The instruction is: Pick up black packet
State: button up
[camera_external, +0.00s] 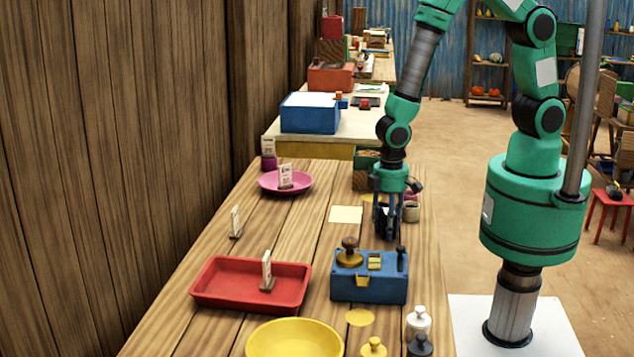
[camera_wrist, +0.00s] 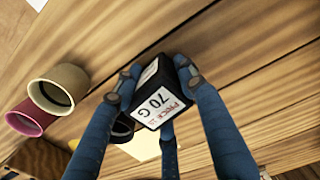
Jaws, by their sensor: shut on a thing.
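The black packet (camera_wrist: 157,92) has a white label reading "70 G" and sits between the blue fingers of my gripper (camera_wrist: 159,70) in the wrist view. The fingers press on its sides, and a third finger shows below it. In the external view my gripper (camera_external: 387,230) points down over the wooden table, behind the blue scale box. The packet is hard to make out there among the fingers. I cannot tell whether it touches the table.
A blue box with weights (camera_external: 369,284) stands just in front of my gripper. Small cups (camera_external: 411,212) are close on its right; a tan cup (camera_wrist: 58,88) shows in the wrist view. A red tray (camera_external: 215,280) and yellow bowl (camera_external: 295,340) lie nearer.

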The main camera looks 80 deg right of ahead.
jog(key=shift+r, duration=0.1)
jog(key=shift+r+p, duration=0.3)
jog(key=shift+r, duration=0.55)
jog(key=shift+s+d+r+p, duration=0.1)
jog(key=shift+s+r+p, duration=0.05)
jog(key=shift+r, duration=0.35)
jog(key=shift+s+r+p, duration=0.15)
jog(key=shift+r, duration=0.3)
jog(key=s+d, duration=0.1)
jog(key=s, duration=0.3)
jog(key=s+d+p, duration=0.1)
jog(key=s+d, duration=0.1)
jog(key=s, duration=0.3)
jog(key=s+d+r, duration=0.1)
jog(key=s+d, duration=0.1)
jog(key=s, duration=0.3)
jog(key=shift+s+d+r, duration=0.1)
jog(key=shift+s+d, duration=0.1)
